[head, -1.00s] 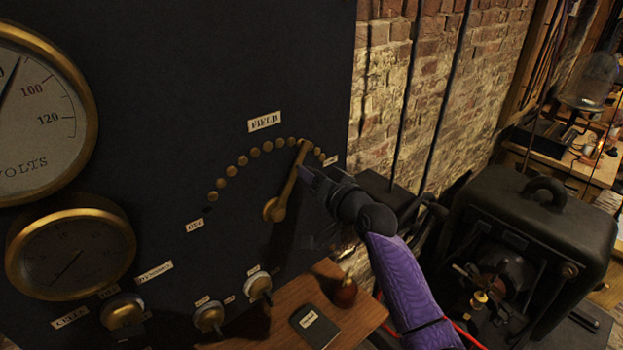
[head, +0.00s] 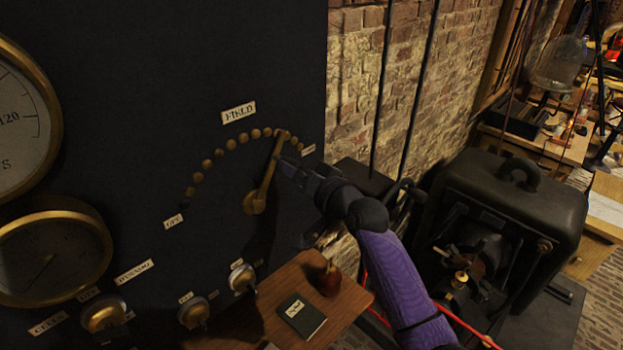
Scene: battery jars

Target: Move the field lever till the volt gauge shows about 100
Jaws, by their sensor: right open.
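The brass field lever (head: 266,180) is on the dark panel under the FIELD label (head: 239,112). It points up and slightly right, its tip over the right part of an arc of brass studs. My right gripper (head: 285,166) is open at the right side of the lever's upper half; I cannot tell whether it touches. The volt gauge (head: 50,105) is cut off by the left edge; the 120 mark shows, but its needle does not. My left gripper is out of view.
A smaller brass-rimmed gauge (head: 108,250) and several knobs sit lower on the panel. A wooden shelf (head: 345,302) below holds a dark notebook (head: 301,317) and a small reddish-brown object (head: 330,280). A black machine (head: 510,210) stands at the right.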

